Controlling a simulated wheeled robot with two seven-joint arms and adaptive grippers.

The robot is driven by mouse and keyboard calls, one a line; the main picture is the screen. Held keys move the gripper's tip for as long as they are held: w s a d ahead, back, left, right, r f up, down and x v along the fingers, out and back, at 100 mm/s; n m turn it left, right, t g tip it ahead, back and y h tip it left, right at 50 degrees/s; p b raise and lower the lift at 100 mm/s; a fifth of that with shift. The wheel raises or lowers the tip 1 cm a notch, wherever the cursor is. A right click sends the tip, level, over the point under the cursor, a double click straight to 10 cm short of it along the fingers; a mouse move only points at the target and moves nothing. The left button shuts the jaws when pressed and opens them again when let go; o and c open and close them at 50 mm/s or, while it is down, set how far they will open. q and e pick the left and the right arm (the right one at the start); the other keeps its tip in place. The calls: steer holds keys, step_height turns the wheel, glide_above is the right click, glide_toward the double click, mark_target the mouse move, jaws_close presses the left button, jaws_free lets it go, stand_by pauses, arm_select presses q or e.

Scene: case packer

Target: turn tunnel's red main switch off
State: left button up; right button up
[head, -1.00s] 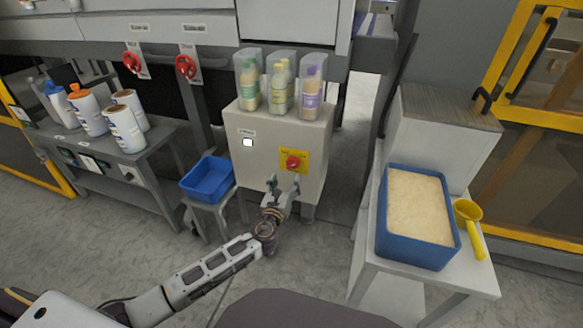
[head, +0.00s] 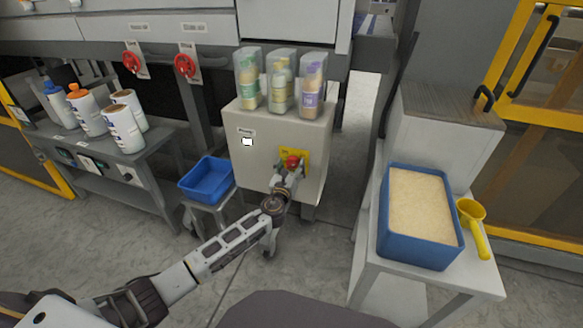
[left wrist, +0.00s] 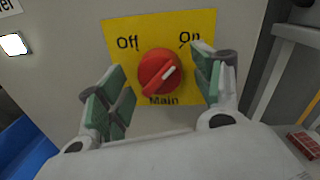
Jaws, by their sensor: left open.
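The red main switch (head: 292,161) is a round knob on a yellow plate on the front of the grey cabinet (head: 262,170). In the left wrist view the red knob (left wrist: 158,72) sits under the labels "Off" on the left and "On" on the right, with "Main" below. Its white pointer mark slants to the upper right, towards "On". My left gripper (head: 289,172) is at the switch in the head view. In the left wrist view my left gripper's green-padded fingers (left wrist: 160,92) are open on either side of the knob, with gaps between. My right gripper is not in view.
Two red valve handles (head: 185,66) are at the upper left. A blue tub (head: 420,250) and yellow scoop (head: 474,225) rest on the right table.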

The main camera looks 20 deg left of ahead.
arm_select(q)
steer(key=shift+w, duration=0.25)
